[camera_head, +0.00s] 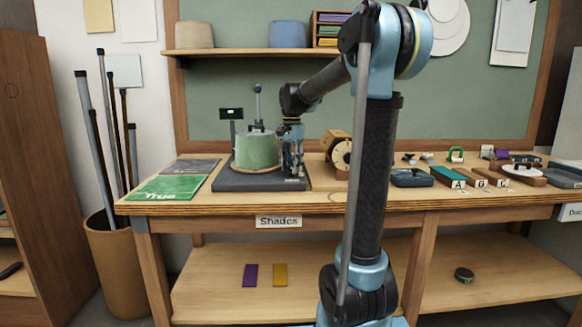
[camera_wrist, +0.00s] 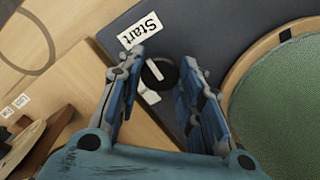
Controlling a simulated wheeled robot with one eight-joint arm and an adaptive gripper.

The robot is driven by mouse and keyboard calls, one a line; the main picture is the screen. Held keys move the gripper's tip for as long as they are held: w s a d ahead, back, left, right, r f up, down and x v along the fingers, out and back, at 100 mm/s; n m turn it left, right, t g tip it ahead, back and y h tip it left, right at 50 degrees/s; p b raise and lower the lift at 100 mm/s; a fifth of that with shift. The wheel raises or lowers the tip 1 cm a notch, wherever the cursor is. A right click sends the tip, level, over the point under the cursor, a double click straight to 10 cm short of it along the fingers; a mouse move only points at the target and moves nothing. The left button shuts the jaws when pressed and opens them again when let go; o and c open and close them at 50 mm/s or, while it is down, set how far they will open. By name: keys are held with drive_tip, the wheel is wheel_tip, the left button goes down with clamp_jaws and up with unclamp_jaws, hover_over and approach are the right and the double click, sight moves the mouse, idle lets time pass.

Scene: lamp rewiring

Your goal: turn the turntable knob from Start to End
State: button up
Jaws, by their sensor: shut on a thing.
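The turntable knob (camera_wrist: 163,74) is a small dark round knob with a white pointer mark. It sits at the corner of the turntable's dark grey base (camera_wrist: 204,22), near the white "Start" label (camera_wrist: 140,30). A second white tag (camera_wrist: 150,98) beside the knob is partly hidden and unreadable. My gripper (camera_wrist: 160,64) is shut on the knob, with one blue finger on each side. In the head view my gripper (camera_head: 293,174) points down at the base's right front, hiding the knob. A green lampshade (camera_head: 257,151) stands on the turntable, left of my gripper.
A post with a small lit display (camera_head: 231,113) stands behind the shade. A wooden device with a white dial (camera_head: 341,155) is close on the right. Green sheets (camera_head: 170,188) lie at left. Labelled blocks (camera_head: 480,181) and small parts fill the right side.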

drive_tip(key=n, duration=0.5)
drive_tip(key=shift+n, duration=0.3)
drive_tip(key=n, duration=1.2)
drive_tip(key=shift+w+n, duration=0.1)
drive_tip(key=shift+n, duration=0.2)
drive_tip(key=n, duration=0.5)
drive_tip(key=shift+n, duration=0.3)
drive_tip(key=o, duration=1.1)
drive_tip(key=shift+c, duration=0.2)
